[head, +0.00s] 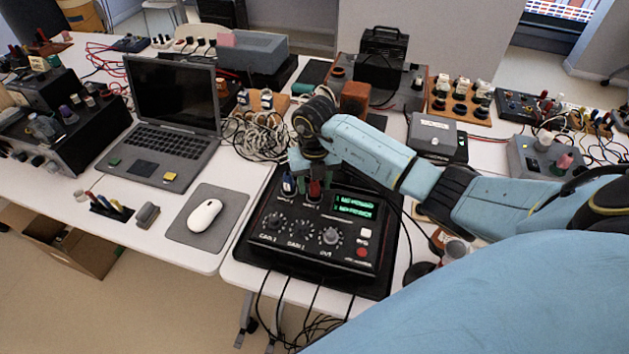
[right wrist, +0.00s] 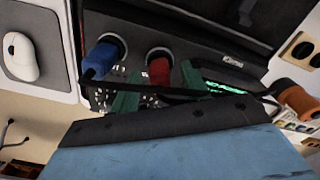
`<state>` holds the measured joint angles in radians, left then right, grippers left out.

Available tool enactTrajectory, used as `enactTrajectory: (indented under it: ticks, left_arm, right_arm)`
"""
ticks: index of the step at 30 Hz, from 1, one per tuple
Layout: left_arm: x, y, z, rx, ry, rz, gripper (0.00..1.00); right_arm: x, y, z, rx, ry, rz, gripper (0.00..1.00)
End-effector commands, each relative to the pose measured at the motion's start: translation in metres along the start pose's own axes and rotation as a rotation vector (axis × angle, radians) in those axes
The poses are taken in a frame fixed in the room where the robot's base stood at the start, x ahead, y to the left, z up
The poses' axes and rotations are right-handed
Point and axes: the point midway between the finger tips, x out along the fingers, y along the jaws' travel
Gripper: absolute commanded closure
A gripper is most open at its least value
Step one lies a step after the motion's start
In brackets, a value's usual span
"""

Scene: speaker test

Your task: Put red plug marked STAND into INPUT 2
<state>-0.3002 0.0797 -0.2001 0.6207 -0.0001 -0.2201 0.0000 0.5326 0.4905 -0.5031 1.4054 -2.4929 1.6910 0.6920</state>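The black box (head: 262,240) with knobs and a green-lit display stands on the table in front of me. A red plug (head: 314,189) stands upright at the right one of two ringed sockets on its top; it also shows in the right wrist view (right wrist: 158,70). A blue plug (head: 288,185) stands in the left socket (right wrist: 98,58). Socket labels and plug markings are not readable. My right gripper (head: 306,178) is over the box, its green fingertips (right wrist: 160,84) on either side of the red plug with visible gaps. My left gripper is out of view.
An orange plug (right wrist: 298,100) with a black cable is at the right in the wrist view. A laptop (head: 170,105), a mouse (head: 205,215) on a grey pad and coiled white cables (head: 258,133) lie to the left. Equipment (head: 437,135) stands at the right. Cables hang off the front edge.

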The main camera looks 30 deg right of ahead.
Motion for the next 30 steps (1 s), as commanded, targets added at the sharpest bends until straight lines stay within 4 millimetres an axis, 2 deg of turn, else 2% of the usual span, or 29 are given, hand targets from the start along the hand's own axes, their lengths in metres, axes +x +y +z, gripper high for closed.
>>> enactTrajectory:
  ticks: [7,11,14,24,30]
  left_arm:
    - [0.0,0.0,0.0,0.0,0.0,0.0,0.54]
    - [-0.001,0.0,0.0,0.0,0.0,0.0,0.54]
    - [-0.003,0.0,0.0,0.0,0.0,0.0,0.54]
    - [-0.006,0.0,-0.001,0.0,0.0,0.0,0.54]
    - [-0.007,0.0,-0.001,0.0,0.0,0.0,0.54]
  right_arm:
    - [-0.001,0.0,0.0,0.0,0.0,0.0,0.54]
    - [-0.011,0.0,0.001,0.0,-0.002,-0.001,0.54]
    - [-0.027,0.0,0.001,-0.002,-0.003,0.0,0.54]
    - [-0.102,0.0,0.001,-0.002,-0.004,0.001,0.54]
    - [-0.128,0.0,0.001,-0.001,-0.002,0.0,0.54]
